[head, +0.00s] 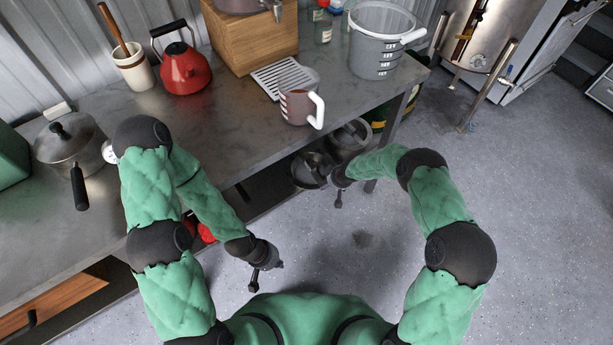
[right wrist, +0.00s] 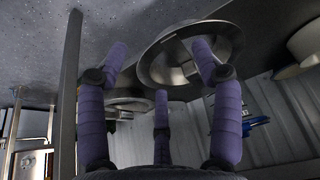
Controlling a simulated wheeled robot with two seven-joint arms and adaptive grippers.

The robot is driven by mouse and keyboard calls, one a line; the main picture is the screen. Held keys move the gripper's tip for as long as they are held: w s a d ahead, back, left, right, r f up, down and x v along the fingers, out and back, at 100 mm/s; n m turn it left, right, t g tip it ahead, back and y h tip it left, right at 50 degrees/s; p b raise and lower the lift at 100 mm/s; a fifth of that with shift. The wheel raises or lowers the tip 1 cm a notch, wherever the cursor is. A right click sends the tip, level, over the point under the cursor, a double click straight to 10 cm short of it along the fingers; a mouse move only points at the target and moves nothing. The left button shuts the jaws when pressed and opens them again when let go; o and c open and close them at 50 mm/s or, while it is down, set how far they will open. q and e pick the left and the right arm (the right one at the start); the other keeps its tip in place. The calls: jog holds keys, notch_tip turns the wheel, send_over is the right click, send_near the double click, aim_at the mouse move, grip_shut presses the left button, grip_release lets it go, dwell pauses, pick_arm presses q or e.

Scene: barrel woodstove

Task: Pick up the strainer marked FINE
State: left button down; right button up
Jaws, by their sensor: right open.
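Two round metal vessels, perhaps strainers, sit below the worktop's front right end: a nearer one (head: 308,172) and one behind it to the right (head: 352,133). No FINE marking is readable on either. In the right wrist view a shiny steel bowl shape (right wrist: 166,72) lies just beyond my purple fingers, and a second round rim (right wrist: 128,104) is partly hidden behind them. My right gripper (head: 339,190) is beside the nearer vessel; the wrist view shows it open and empty (right wrist: 160,65). My left gripper (head: 260,280) hangs low before the bench, its fingers too small to judge.
The metal worktop (head: 230,125) overhangs the vessels. On it stand a red kettle (head: 186,70), a lidded pot (head: 72,140), a red-brown jug (head: 296,107), a drip tray (head: 284,76) and a grey bucket (head: 376,45).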

jog(key=b, duration=0.3)
send_over(313, 165)
jog(key=s+d, duration=0.2)
jog(key=shift+s+a+f, duration=0.1)
jog(key=shift+a+f, duration=0.05)
jog(key=shift+a, duration=0.05)
jog(key=shift+b+x, duration=1.3)
jog(key=shift+x, duration=1.25)
jog(key=shift+a, duration=0.15)
grip_shut()
